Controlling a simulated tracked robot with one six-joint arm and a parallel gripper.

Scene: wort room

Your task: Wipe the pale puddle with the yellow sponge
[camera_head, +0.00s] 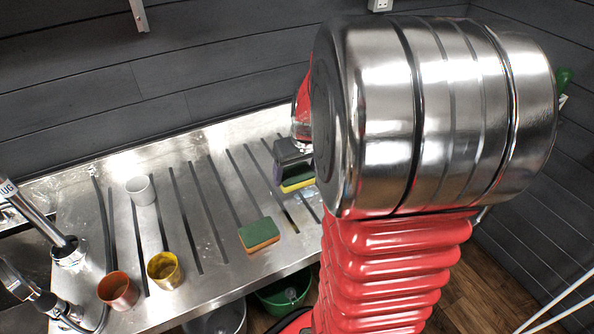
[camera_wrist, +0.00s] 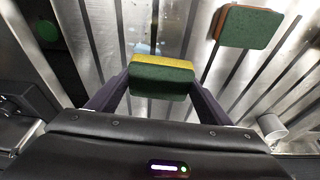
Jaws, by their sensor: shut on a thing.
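The yellow sponge (camera_wrist: 162,60), yellow with a dark green face, sits between the two fingers of my gripper (camera_wrist: 160,82), which is shut on it. In the head view, the yellow sponge (camera_head: 298,183) is under my gripper (camera_head: 292,163), low over the right part of the ribbed steel counter. I cannot tell whether it touches the counter. The pale puddle (camera_wrist: 143,48) shows in the wrist view as a small bluish-white patch just beyond the sponge's yellow edge, partly hidden by it.
An orange sponge with a green top (camera_head: 259,235) lies near the counter's front edge. A white cup (camera_head: 140,190), a terracotta cup (camera_head: 118,291) and a yellow cup (camera_head: 165,271) stand to the left. A green bucket (camera_head: 284,294) is below the edge.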

